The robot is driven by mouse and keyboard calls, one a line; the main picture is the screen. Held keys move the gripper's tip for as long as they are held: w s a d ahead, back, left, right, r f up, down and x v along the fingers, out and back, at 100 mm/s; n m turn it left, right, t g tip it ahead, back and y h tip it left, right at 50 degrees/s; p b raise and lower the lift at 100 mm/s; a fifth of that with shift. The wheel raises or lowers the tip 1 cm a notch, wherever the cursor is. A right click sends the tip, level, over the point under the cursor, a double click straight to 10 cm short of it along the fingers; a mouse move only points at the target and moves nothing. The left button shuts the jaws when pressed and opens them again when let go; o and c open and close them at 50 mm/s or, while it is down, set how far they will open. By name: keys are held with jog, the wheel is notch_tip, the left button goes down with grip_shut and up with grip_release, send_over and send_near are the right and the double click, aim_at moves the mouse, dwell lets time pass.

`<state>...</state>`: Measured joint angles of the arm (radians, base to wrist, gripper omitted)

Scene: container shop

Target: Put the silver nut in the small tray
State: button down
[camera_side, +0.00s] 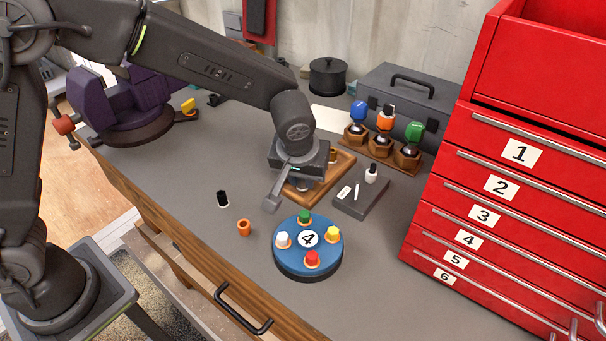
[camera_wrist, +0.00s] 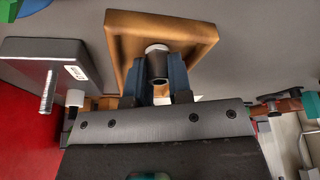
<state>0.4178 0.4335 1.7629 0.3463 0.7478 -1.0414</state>
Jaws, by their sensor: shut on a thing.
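My gripper (camera_side: 300,172) is over the small wooden tray (camera_side: 346,172), pointing down, in the side view. In the wrist view my gripper (camera_wrist: 159,82) has its two blue-grey fingers shut on the silver nut (camera_wrist: 157,66), which shows a dark hole and a pale top. The nut is in front of the tray (camera_wrist: 117,38) in that view. I cannot tell whether the nut touches the tray floor. In the side view my gripper mostly hides the nut and the tray's near left part.
A round blue board (camera_side: 308,265) marked 4 is in front. A wooden rack (camera_side: 399,160) with coloured knobs is behind. Red drawers (camera_side: 500,190) bound the right side. The bench's left front is mostly clear.

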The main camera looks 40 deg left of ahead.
jog(key=shift+f, duration=0.35)
jog(key=shift+f, duration=0.3)
jog(key=c, duration=1.3)
grip_release()
jog(key=shift+s+a+f, duration=0.1)
jog(key=shift+f, duration=0.05)
jog(key=shift+w+v, duration=0.2)
jog(key=shift+v, duration=6.5)
